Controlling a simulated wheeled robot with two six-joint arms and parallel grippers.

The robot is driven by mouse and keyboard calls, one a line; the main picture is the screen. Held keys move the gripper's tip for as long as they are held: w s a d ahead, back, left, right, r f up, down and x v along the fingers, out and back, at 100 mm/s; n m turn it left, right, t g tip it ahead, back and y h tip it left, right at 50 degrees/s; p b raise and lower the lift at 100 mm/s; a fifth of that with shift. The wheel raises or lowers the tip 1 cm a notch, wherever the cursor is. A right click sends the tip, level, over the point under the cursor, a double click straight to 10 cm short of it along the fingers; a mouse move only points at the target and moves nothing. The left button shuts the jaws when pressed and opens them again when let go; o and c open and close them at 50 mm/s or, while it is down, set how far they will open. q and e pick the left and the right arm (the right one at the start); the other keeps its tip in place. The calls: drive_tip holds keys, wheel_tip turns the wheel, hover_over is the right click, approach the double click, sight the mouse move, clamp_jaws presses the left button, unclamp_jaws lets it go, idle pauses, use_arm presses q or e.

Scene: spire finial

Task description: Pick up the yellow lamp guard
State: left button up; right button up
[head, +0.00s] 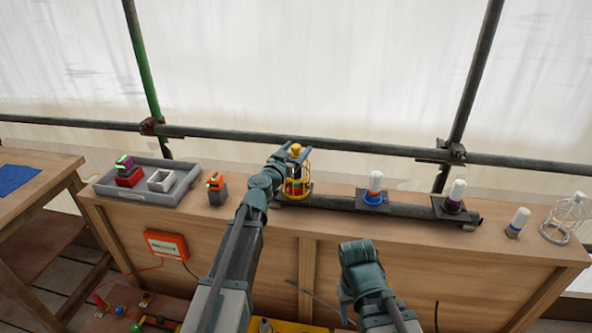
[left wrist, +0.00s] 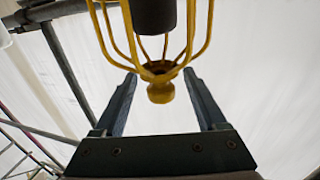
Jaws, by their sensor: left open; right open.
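The yellow lamp guard (head: 307,184) is a wire cage with a knob on top. A dark cylinder shows inside the cage. My right gripper (head: 345,300) is low in front of the bench, away from the guard, and its fingers are hard to make out.
A loose lamp (head: 517,222) and a white wire guard (head: 564,218) are at the far right. A grey tray (head: 128,192) and an orange-topped device (head: 216,188) are left. A scaffold pipe (head: 350,148) runs behind.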

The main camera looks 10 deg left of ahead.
use_arm(q)
drive_tip(key=x, duration=0.2)
drive_tip(key=shift+w, duration=0.35)
drive_tip(key=shift+s, duration=0.1)
drive_tip(key=shift+c, duration=0.3)
clamp_jaws()
